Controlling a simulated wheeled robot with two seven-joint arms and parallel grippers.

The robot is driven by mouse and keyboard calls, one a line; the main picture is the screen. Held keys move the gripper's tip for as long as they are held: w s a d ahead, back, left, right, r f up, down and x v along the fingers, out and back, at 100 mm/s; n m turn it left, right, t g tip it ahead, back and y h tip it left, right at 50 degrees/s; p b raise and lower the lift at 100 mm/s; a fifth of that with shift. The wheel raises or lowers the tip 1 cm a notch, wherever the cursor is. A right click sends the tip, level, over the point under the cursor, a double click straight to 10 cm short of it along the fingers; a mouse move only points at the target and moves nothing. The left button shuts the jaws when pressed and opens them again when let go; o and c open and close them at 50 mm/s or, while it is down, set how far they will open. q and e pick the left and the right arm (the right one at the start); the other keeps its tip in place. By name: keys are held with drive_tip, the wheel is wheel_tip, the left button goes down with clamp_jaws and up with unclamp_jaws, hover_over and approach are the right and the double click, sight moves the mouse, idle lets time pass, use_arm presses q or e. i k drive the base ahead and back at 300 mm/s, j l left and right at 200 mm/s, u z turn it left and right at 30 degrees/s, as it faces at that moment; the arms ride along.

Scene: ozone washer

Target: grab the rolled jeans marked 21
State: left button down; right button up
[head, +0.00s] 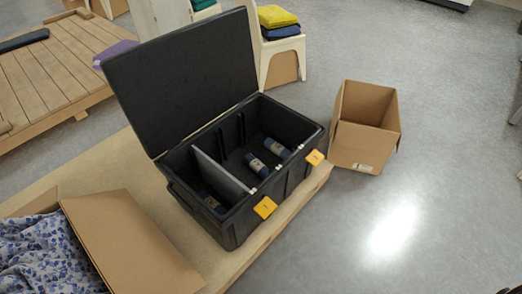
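An open black case (232,232) stands on a low wooden platform, its lid (185,75) raised at the back left. A grey divider (220,172) splits its inside. Two dark blue rolls with pale bands, which look like rolled jeans, lie right of the divider: one near the middle (257,166) and one farther right (277,148). A third dark roll (212,203) lies in the left compartment, partly in shadow. Any numbers on the bands are too small to read, so I cannot tell which is 21. Neither of my grippers shows.
Two yellow tags (265,207) (314,157) are on the case's front. An open cardboard box (356,158) stands on the floor to the right. Another box (130,245) with blue patterned cloth (45,255) is at lower left. Chairs stand behind. The floor at right is clear.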

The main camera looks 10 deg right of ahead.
sight(278, 149)
drive_tip(key=i+l+u, duration=0.1)
drive_tip(key=u, duration=0.35)
drive_tip(key=l+u, duration=0.3)
drive_tip(key=u, duration=0.2)
drive_tip(key=l+u, duration=0.25)
drive_tip(key=u, duration=0.2)
drive_tip(key=l+u, duration=0.25)
drive_tip(key=u, duration=0.25)
drive_tip(key=k+l+u, duration=0.1)
drive_tip(key=l, duration=0.35)
drive_tip(key=k+l+u, duration=0.15)
drive_tip(key=l, duration=0.3)
drive_tip(key=k+l+u, duration=0.1)
drive_tip(key=l, duration=0.35)
drive_tip(key=k+l+u, duration=0.15)
drive_tip(key=l, duration=0.25)
drive_tip(key=k+l+u, duration=0.1)
drive_tip(key=k+l, duration=0.15)
drive_tip(key=l, duration=0.15)
drive_tip(key=k+l+u, duration=0.1)
drive_tip(key=l, duration=0.3)
drive_tip(key=k, duration=0.1)
